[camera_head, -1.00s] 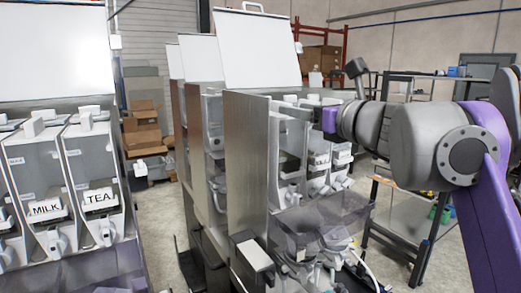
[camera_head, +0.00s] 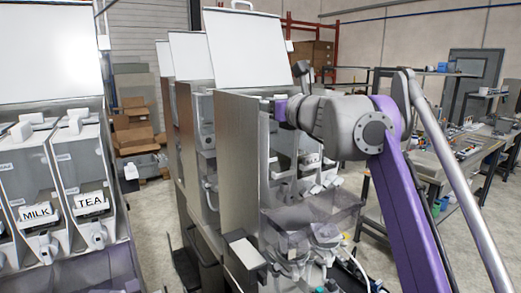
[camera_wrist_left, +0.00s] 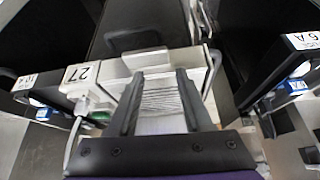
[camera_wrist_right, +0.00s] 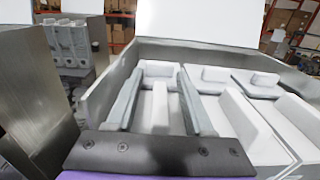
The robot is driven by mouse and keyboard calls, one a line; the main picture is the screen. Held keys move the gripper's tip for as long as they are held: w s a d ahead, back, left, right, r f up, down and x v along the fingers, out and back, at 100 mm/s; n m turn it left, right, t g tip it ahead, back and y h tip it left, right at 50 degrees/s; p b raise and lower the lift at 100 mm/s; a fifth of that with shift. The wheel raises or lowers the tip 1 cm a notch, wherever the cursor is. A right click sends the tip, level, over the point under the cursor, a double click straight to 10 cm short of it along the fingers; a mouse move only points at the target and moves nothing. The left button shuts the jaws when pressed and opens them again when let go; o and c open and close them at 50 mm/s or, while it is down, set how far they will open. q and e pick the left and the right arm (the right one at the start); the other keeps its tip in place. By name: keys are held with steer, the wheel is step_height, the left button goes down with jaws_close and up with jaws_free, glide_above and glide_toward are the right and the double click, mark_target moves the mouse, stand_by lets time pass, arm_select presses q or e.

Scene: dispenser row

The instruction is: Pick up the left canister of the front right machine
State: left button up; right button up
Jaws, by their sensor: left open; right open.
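The front right machine (camera_head: 236,165) stands mid-picture in the head view with its lid raised. Its canisters are partly hidden behind the side panel and my right arm. In the right wrist view, its left canister (camera_wrist_right: 158,108) shows a white raised ridge on top, beside the machine's left wall. My right gripper (camera_wrist_right: 158,80) is open, with one finger on each side of that ridge in the picture; contact cannot be told. My left gripper (camera_wrist_left: 160,80) is open and empty, in front of a white part (camera_wrist_left: 147,58); it does not show in the head view.
More canisters (camera_wrist_right: 240,118) sit close on the right of the left one. Another machine (camera_head: 60,190) with MILK and TEA labels stands at the left of the head view. A tall side panel (camera_head: 236,165) borders the canisters. Workbenches (camera_head: 470,150) stand at the right.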

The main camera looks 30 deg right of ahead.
steer(key=shift+s, duration=0.1)
steer(key=shift+s, duration=0.1)
steer(key=shift+c, duration=1)
jaws_close()
